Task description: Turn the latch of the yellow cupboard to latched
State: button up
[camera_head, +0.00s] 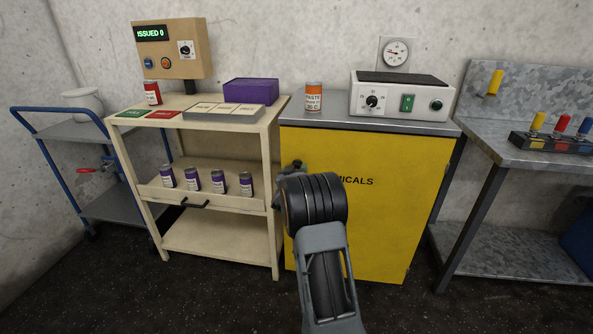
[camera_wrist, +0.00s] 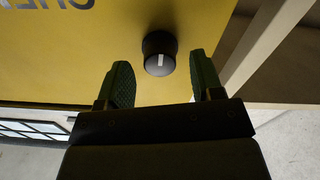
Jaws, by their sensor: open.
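The yellow cupboard (camera_head: 385,205) stands in the middle of the head view with its door closed and dark lettering on it. In the wrist view, its latch is a round black knob (camera_wrist: 158,44) with a white mark, on the yellow door (camera_wrist: 70,60) near the door's edge. The mark looks nearly upright in that picture. My gripper (camera_wrist: 161,76) is open, one finger on each side of the knob's line. The knob shows just beyond the fingertips, and I see no contact. In the head view my wrist hides most of the gripper and the latch area.
A beige shelf cart (camera_head: 270,190) with several purple-labelled cans stands close to the cupboard's left. An orange-labelled can (camera_head: 314,97) and a white dial unit (camera_head: 400,97) sit on the cupboard top. A grey metal bench (camera_head: 540,160) is to the right, a blue trolley (camera_head: 75,130) far left.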

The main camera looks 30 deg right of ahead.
jog(key=shift+x, duration=0.9)
jog(key=c, duration=0.9)
